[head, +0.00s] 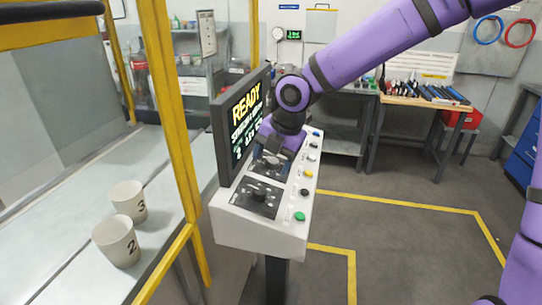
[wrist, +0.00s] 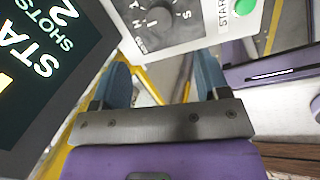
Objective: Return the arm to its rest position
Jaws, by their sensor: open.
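My purple arm (head: 365,48) reaches in from the upper right of the head view and bends down at a joint beside the screen. My gripper (wrist: 162,72) is open and empty in the wrist view, with its two blue-grey fingers apart. In the head view its end is low over the console (head: 262,238), close to the screen; its fingertips are hard to make out there. In the wrist view a dial on the white panel (wrist: 160,18) lies beyond the fingers. I cannot tell whether the gripper touches the panel.
The screen (head: 240,122) reads READY and stands close left of my gripper. Yellow posts (head: 172,105) and a counter with two numbered cups (head: 117,241) are further left. A tool bench (head: 425,103) is at the back. Open floor (head: 415,240) lies right of the console.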

